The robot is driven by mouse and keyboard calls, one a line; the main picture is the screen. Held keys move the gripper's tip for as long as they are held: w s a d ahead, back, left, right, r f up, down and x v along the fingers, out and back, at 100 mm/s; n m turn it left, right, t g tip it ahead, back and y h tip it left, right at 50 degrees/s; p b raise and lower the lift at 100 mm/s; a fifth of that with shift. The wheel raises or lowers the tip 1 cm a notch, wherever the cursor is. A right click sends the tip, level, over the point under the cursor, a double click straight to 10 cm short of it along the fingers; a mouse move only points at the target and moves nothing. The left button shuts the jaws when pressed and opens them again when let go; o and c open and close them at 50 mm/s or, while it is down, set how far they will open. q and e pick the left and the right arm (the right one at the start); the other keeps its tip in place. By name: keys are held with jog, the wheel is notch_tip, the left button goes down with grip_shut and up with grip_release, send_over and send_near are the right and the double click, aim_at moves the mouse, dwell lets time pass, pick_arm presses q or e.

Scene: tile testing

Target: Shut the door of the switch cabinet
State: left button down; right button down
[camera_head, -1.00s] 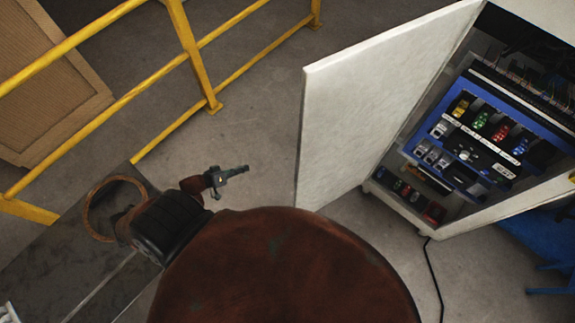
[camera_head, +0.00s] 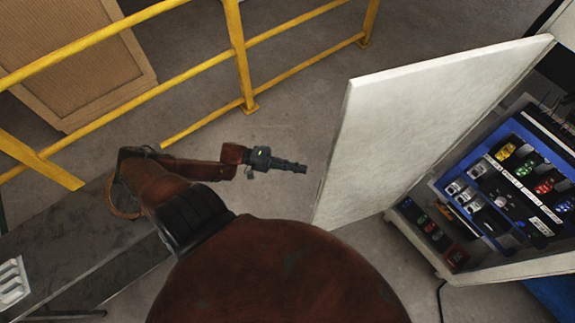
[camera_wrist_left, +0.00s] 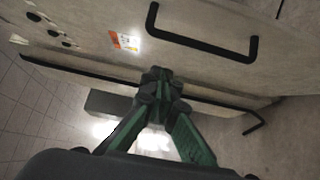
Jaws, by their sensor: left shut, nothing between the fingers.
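The switch cabinet (camera_head: 513,271) stands at the right in the head view. Its pale door (camera_head: 415,125) is swung wide open, with the free edge towards my left gripper. Inside is a blue-framed panel (camera_head: 473,160) with coloured switches. My left gripper (camera_head: 304,169) is shut and empty, pointing right, just left of the door's free edge. They look slightly apart, but depth is hard to judge. In the left wrist view, the closed fingers (camera_wrist_left: 160,76) are in front of a pale surface with a black bar handle (camera_wrist_left: 203,49); I cannot tell whether this is the door.
A yellow railing (camera_head: 240,55) stands behind my left arm, with a brown panel (camera_head: 85,60) beyond it. Bare concrete floor lies between the railing and the door. A dark table (camera_head: 65,245) is at the lower left. A black cable (camera_head: 440,300) hangs below the cabinet.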

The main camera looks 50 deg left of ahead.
pick_arm(q)
jog(key=d, duration=0.5)
jog(key=shift+w+d, duration=0.25)
jog(key=shift+d, duration=0.15)
pick_arm(e)
jog(key=shift+w, duration=0.5)
pick_arm(q)
jog(key=shift+d, duration=0.1)
pick_arm(e)
jog(key=shift+r, duration=0.1)
